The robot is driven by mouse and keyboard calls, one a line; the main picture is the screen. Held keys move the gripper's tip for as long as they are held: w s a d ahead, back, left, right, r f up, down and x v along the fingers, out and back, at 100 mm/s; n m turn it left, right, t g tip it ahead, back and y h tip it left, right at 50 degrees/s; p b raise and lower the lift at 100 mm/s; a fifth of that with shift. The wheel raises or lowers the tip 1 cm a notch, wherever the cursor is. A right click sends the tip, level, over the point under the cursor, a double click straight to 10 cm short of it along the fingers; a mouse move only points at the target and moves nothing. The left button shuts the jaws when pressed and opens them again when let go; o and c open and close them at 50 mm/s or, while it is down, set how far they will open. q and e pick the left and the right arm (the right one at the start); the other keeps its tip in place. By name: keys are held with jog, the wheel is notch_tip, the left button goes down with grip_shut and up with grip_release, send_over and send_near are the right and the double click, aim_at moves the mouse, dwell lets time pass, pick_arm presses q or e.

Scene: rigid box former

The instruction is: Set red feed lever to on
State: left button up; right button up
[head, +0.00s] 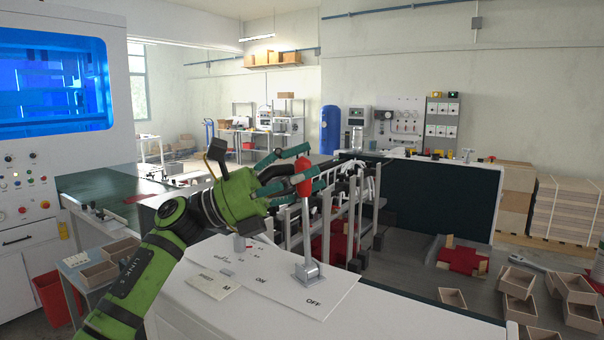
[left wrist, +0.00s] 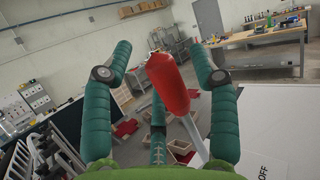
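The red feed lever (head: 304,182) has a red grip on a silver shaft rising from a metal base on a white machine top. Its shaft stands near upright; the OFF label lies just in front of its base and the ON label to the left. My left gripper (head: 292,177) is at the red grip, with its green fingers spread around it. I see no clear grasp. My right gripper is not in view.
A metal rack (head: 335,215) is just behind. A cabinet with a blue window (head: 55,85) stands left.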

pick_arm(q)
jog(key=shift+f, duration=0.1)
jog(key=v, duration=1.2)
